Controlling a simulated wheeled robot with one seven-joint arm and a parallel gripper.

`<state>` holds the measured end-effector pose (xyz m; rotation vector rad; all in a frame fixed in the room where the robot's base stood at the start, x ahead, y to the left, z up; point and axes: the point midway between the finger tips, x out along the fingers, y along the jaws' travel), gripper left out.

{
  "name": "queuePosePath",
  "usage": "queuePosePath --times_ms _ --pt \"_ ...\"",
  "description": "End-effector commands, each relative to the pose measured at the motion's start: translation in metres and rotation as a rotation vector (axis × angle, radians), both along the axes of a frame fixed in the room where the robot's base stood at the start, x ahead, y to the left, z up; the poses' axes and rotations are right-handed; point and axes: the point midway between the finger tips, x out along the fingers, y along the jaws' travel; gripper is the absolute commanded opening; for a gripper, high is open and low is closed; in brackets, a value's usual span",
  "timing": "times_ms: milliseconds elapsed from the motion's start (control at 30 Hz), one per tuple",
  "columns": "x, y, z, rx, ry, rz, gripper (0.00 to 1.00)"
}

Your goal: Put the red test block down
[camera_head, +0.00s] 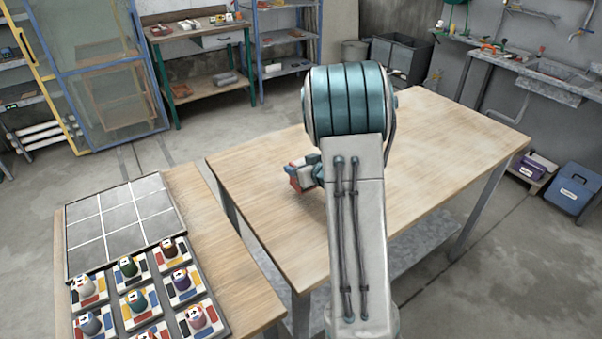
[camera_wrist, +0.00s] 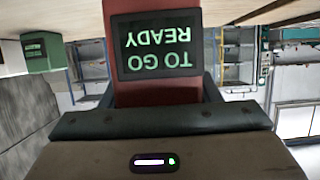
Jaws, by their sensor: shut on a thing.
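The red test block (camera_wrist: 155,91) fills the upper middle of the wrist view, where the picture is upside down. Its dark display reads "READY TO GO" in green letters. My gripper (camera_wrist: 157,104) is shut on the block, with dark finger parts at both sides of it. In the head view a small red part of the block (camera_head: 293,178) shows over the wooden table (camera_head: 440,150), left of my arm. Whether the block touches the table cannot be told.
A green block (camera_wrist: 45,55) with a display shows at left in the wrist view. A side table (camera_head: 235,285) at left bears a grey gridded panel (camera_head: 120,222) and several coloured cones on patterned bases. The wooden table's right part is clear.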

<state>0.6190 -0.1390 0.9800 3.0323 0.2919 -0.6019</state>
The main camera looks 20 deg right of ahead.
Motion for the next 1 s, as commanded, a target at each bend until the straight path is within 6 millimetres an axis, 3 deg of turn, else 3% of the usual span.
queuePosePath --times_ms 233,667,700,767,1000 --pt "0.0 0.0 -0.026 -0.001 0.0 0.002 0.16" --pt "0.0 0.0 -0.032 -0.002 -0.002 0.0 0.16" --pt "0.0 0.0 -0.033 -0.002 0.0 0.001 0.59" --pt "0.0 0.0 -0.032 -0.002 0.001 0.001 0.76" --pt "0.0 0.0 -0.032 -0.002 0.001 0.001 0.78"
